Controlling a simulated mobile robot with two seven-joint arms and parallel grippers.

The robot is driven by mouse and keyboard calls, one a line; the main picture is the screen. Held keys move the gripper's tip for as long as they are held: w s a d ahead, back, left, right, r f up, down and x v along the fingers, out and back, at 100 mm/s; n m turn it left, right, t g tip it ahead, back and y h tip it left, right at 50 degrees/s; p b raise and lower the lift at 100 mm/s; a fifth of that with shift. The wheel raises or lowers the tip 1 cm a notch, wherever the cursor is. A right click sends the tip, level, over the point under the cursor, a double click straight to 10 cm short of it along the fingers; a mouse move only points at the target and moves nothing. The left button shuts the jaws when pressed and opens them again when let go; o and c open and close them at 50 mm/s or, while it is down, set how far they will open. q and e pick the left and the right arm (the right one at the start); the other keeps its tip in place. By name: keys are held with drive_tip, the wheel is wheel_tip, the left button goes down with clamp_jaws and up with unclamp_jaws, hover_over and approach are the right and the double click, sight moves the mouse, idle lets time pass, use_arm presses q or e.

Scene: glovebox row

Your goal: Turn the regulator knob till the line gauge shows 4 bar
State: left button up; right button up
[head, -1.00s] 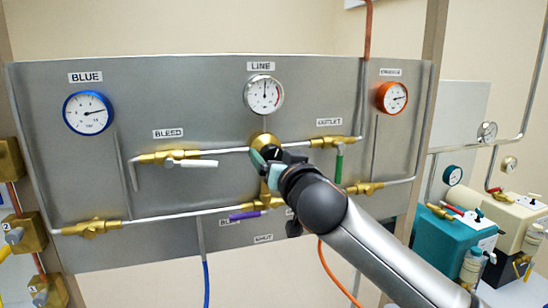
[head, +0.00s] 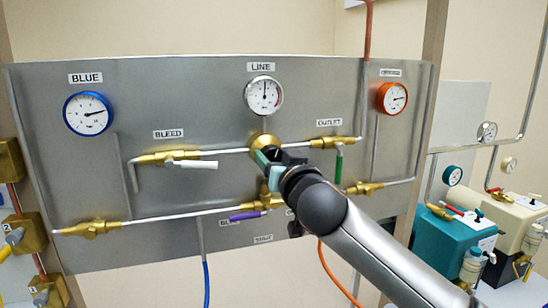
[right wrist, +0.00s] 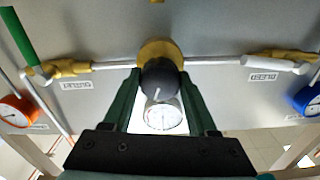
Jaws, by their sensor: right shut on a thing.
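The line gauge (head: 263,95) is a white dial under the LINE label. Its needle points about straight up; the numbers are too small to read. In the right wrist view the line gauge (right wrist: 163,117) shows upside down between my fingers. The regulator's brass body (head: 262,139) sits below the gauge. My right gripper (head: 268,160) is at the regulator front. In the right wrist view its green fingers stand on both sides of the dark round knob (right wrist: 160,78), which has a white mark, and are shut on it. In the head view the gripper hides the knob. My left gripper is not in view.
The bleed valve (head: 190,163) with a white lever is to the left, the outlet valve (head: 338,160) with a green lever to the right. A purple lever (head: 246,215) is below. The blue gauge (head: 89,113) and orange gauge (head: 392,98) flank the panel.

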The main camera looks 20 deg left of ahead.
drive_tip(key=n+p, duration=0.2)
drive_tip(key=n, duration=0.1)
drive_tip(key=shift+r, duration=0.1)
drive_tip(key=shift+n+p, duration=1.05)
drive_tip(key=shift+n, duration=0.85)
drive_tip(key=o, duration=1.4)
drive_tip(key=shift+s+d, duration=0.3)
drive_tip(key=shift+s, duration=0.2)
drive_tip(key=b+v, duration=0.2)
drive_tip(key=v, duration=0.9)
drive_tip(key=shift+s+d+b, duration=0.1)
drive_tip(key=shift+d+b, duration=0.05)
drive_tip(key=shift+b, duration=0.2)
